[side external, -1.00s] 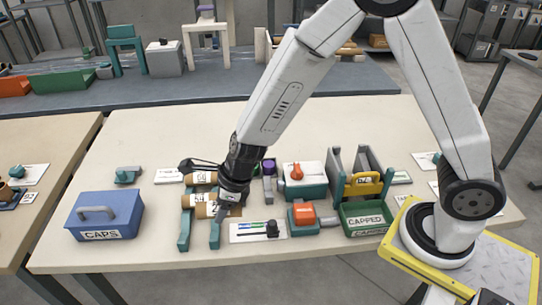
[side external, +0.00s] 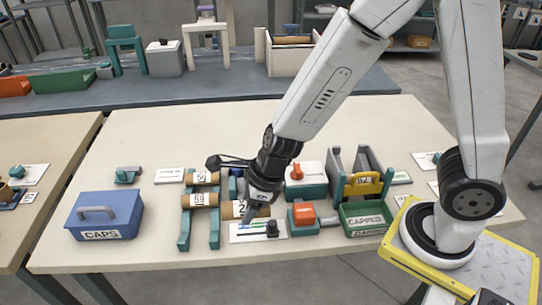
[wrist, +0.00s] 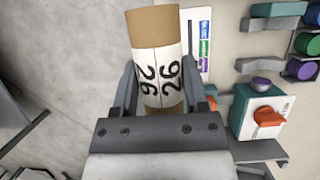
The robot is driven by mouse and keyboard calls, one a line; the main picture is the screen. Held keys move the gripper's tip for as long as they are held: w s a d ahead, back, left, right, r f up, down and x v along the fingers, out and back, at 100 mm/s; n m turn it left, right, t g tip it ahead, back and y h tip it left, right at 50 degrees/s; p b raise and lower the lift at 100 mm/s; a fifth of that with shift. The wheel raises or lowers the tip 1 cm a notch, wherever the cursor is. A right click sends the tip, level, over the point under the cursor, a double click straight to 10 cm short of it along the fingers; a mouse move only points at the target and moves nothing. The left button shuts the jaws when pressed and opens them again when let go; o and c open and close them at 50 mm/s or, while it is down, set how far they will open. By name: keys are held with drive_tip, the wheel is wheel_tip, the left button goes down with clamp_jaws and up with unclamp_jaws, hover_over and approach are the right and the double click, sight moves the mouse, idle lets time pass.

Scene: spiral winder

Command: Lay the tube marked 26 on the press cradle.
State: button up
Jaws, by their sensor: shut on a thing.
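My gripper (side external: 252,200) is shut on the cardboard tube marked 26. In the wrist view the tube (wrist: 158,72) lies between both fingers, with its white label and black "26" facing the camera. In the side view the tube (side external: 232,210) is held just right of the teal rack, partly behind the gripper. A teal and grey stand with a yellow bar (side external: 362,184) is to the right; it may be the press, but I cannot make out its cradle.
Two other tubes, one marked 59 (side external: 200,200), lie on the teal rack rails (side external: 184,234). A marker card (side external: 245,236), an orange-knobbed teal box (side external: 311,190), a smaller orange-topped teal device (side external: 304,216) and a green CAPPED bin (side external: 364,222) crowd the right. A blue CAPS box (side external: 104,215) stands left.

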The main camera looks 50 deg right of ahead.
idle(0.3)
drive_tip(key=shift+w+d, duration=0.25)
drive_tip(key=shift+w, duration=0.15)
drive_tip(key=w+d+f, duration=0.4)
drive_tip(key=w+d, duration=0.7)
drive_tip(key=d, duration=0.4)
drive_tip(key=shift+s+a+f, duration=0.1)
drive_tip(key=shift+f, duration=0.95)
drive_tip(key=shift+a+f, duration=0.1)
drive_tip(key=shift+f, duration=0.9)
drive_tip(key=shift+f, duration=1.8)
drive_tip(key=shift+f, duration=0.6)
